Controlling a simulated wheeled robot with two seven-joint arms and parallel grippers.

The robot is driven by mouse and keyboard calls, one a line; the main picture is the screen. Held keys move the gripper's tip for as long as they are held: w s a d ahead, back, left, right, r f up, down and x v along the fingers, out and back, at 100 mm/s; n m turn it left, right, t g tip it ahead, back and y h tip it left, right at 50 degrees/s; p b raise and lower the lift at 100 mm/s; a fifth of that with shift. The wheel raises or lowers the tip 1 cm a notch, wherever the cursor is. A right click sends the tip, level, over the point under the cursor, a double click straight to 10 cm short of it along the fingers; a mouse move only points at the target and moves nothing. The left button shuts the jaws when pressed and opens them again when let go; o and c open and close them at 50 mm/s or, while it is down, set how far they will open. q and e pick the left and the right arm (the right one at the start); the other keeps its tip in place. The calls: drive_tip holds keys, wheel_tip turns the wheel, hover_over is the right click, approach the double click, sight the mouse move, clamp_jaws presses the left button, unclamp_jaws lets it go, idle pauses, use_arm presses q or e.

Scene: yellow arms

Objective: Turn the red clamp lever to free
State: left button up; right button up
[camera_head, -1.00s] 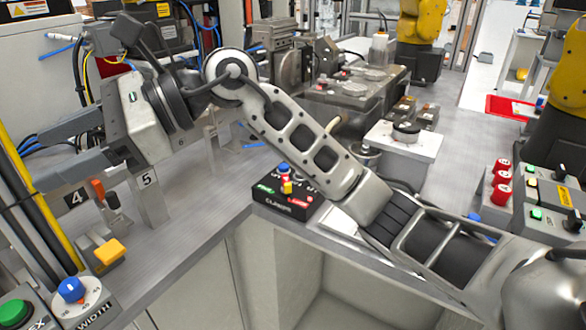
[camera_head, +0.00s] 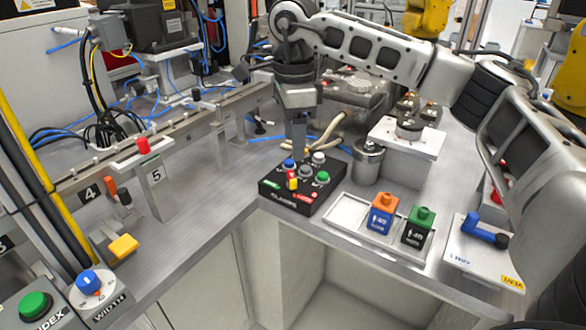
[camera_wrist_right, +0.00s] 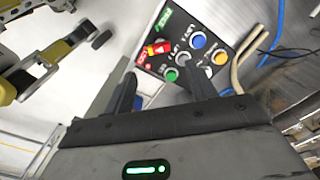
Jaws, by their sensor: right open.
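A black box (camera_head: 275,191) marked CLAMPS sits on the grey bench, with green and red labels along its front. A small red and yellow lever (camera_head: 292,182) stands at its front; it also shows in the right wrist view (camera_wrist_right: 157,49). Blue, grey, white and green buttons are beside the lever. My right gripper (camera_head: 300,150) points down over the back part of the box, behind the lever. In the right wrist view its two fingers (camera_wrist_right: 160,82) are apart with nothing held between them. I cannot tell which label the lever points to. My left gripper is not in view.
A tray (camera_head: 345,226) with an orange-topped blue block (camera_head: 382,213) and a green-topped block (camera_head: 418,229) is to the right. A metal cylinder (camera_head: 368,163) stands close to the box. A rail (camera_head: 190,125) with posts runs at left. The bench edge is in front.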

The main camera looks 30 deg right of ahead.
sight(294, 175)
wheel_tip(294, 175, down, 8)
drive_tip(key=shift+r, duration=0.1)
drive_tip(key=c, duration=1)
